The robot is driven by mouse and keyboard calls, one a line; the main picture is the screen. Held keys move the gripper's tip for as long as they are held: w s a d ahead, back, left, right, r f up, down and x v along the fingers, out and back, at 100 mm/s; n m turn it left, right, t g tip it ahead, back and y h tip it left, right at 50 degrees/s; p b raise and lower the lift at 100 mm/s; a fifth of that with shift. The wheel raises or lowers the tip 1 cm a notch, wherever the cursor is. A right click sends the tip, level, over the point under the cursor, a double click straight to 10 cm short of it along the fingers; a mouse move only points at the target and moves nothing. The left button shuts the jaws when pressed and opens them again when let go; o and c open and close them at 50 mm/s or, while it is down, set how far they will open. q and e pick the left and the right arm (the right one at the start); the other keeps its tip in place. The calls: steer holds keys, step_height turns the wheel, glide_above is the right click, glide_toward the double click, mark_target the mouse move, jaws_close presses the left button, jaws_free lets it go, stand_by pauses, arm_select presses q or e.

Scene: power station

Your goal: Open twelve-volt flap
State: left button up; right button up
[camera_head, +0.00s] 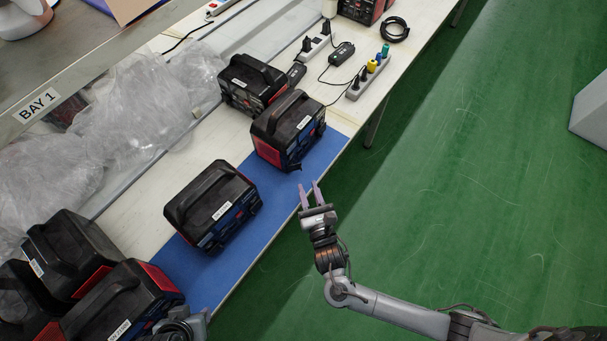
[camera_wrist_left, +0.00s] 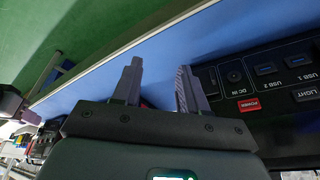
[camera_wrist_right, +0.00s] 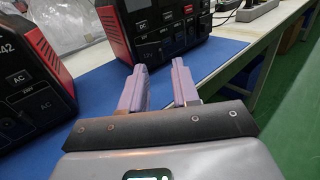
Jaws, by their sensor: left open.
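A black power station with red ends (camera_head: 288,130) stands on the blue mat, close beyond my right gripper (camera_head: 309,190). The right gripper is open and empty, apart from the station. My left gripper (camera_wrist_left: 160,88) is open with nothing visible between its fingers. It is beside another station's panel (camera_wrist_left: 262,85), marked DC IN, USB 1, USB 2, LIGHT and a red POWER button. No flap shows clearly there.
Another power station (camera_head: 212,205) stands mid-mat, and one (camera_head: 255,82) stands behind. Several more crowd the lower left. The blue mat (camera_head: 262,228) has bare room along the bench edge. Power strips (camera_head: 368,78) and cables lie farther up.

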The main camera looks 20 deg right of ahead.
mark_target(300, 165)
steer(key=shift+w+d+b, duration=0.15)
steer(key=shift+w+b, duration=0.15)
steer(key=shift+w, duration=1.15)
steer(key=shift+w+d+b, duration=0.1)
steer(key=shift+w+b, duration=0.2)
steer(key=shift+w, duration=1.15)
steer(key=shift+c, duration=0.3)
jaws_close()
